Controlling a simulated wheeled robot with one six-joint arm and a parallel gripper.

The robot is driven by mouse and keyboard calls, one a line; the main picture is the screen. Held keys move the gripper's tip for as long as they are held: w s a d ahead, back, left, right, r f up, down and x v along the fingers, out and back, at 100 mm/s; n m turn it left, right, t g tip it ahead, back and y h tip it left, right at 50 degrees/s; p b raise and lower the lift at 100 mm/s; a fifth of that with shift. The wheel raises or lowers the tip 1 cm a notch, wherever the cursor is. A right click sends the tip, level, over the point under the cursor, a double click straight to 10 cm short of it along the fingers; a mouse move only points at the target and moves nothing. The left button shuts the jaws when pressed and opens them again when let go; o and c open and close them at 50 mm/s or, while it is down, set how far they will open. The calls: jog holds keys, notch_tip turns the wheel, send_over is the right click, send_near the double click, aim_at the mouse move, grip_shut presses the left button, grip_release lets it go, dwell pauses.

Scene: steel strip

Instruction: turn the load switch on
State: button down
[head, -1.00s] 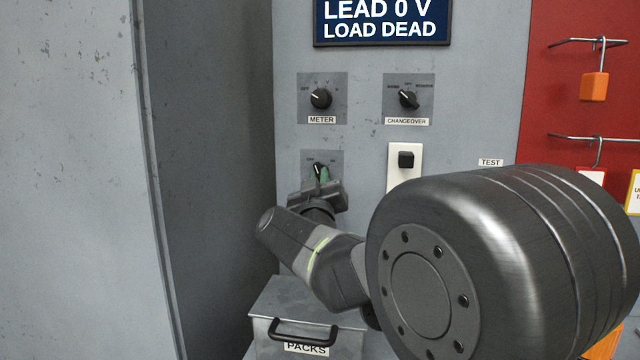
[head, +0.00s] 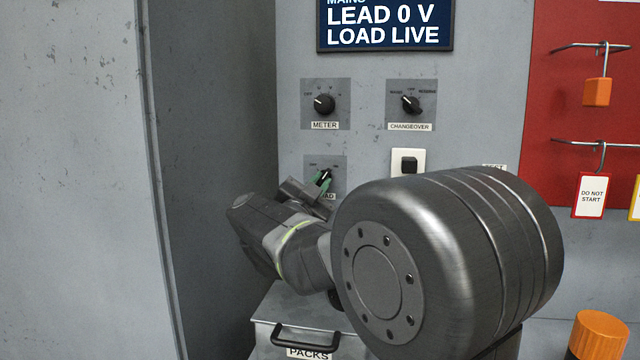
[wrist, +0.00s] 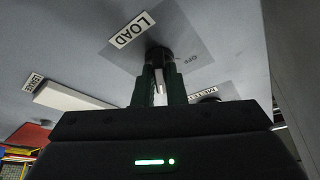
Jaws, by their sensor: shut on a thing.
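The load switch (head: 327,174) is a black rotary knob on a small grey plate on the cabinet front, below the meter knob. My gripper (head: 321,181) is shut on the load knob, and its green fingertips hide part of it. In the wrist view the fingers clasp the knob (wrist: 158,55) beside the LOAD label (wrist: 132,30), with OFF printed on its other side. In the head view the knob and fingers are tilted, tops leaning right. The display (head: 384,24) reads "LEAD 0 V" and "LOAD LIVE".
The meter knob (head: 325,103) and changeover knob (head: 411,105) sit above. A black button on a white plate (head: 408,163) is to the right. A PACKS box (head: 310,318) stands below my arm. A red board (head: 580,110) holds an orange padlock (head: 597,92) and tags.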

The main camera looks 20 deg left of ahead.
jog(key=shift+m+g+h, duration=0.3)
jog(key=shift+m+h, duration=0.5)
jog(key=shift+m, duration=0.7)
jog(key=c, duration=1.5)
grip_release()
jog(key=shift+a, duration=0.1)
jog(key=v, duration=1.3)
jog(key=shift+s, duration=0.4)
